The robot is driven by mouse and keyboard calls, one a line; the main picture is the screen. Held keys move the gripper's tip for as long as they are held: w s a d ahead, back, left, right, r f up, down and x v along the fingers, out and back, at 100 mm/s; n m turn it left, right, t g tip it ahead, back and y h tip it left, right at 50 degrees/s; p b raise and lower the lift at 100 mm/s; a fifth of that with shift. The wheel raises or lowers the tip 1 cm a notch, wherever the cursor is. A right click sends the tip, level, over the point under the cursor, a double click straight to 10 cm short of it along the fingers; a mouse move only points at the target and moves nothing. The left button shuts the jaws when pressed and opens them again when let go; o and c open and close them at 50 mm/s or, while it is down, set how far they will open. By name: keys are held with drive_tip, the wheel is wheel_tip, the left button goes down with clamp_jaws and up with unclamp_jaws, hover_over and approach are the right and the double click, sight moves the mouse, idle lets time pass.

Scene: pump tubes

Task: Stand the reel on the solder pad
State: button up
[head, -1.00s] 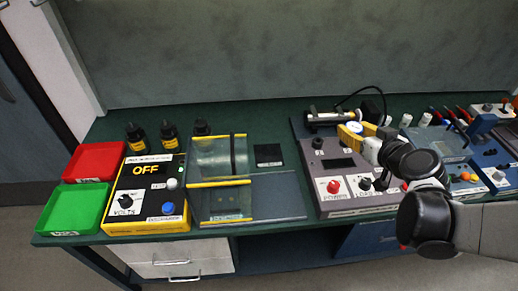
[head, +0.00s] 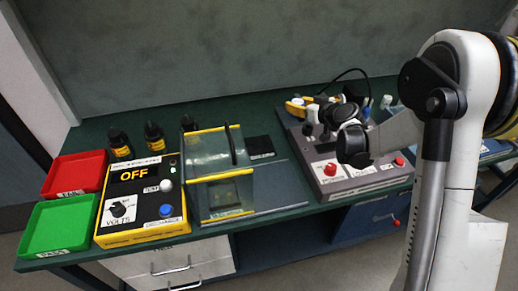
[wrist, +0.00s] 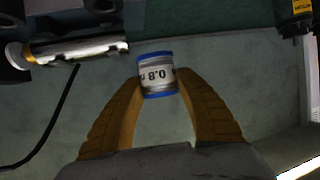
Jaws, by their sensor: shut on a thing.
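The reel (wrist: 156,75) is a small white spool with blue rims and a label that reads 0.8 upside down in the wrist view. My gripper (wrist: 160,88) has its yellow-brown fingers closed on the two sides of the reel. In the head view my gripper (head: 297,105) is raised over the back of the grey control box, to the right of the pad. The reel is too small to make out clearly there. A black square pad (head: 260,146), which looks like the solder pad, lies bare on the green bench behind the glass-sided guard.
The clear guard (head: 212,170) with yellow edges stands left of the pad. The grey box (head: 345,175) with red knobs is to the right. A yellow OFF unit (head: 142,200), dark bottles (head: 154,138), a red tray (head: 75,175) and a green tray (head: 58,226) stand further left.

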drive_tip(key=w+a+f, duration=0.3)
drive_tip(key=f, duration=0.1)
drive_tip(key=b, duration=0.5)
hover_over(259, 145)
drive_tip(key=shift+n+y, duration=0.3)
wheel_tip(259, 145, down, 7)
drive_tip(key=shift+s+r, duration=0.1)
drive_tip(key=shift+r, duration=0.1)
wheel_tip(259, 145, down, 4)
drive_tip(key=b, duration=0.2)
drive_tip(key=shift+f+b, duration=0.1)
drive_tip(key=shift+b, duration=0.3)
drive_tip(key=shift+r, duration=0.2)
drive_tip(key=shift+f, duration=0.2)
drive_tip(key=o, duration=1.3)
drive_tip(key=shift+r, duration=0.15)
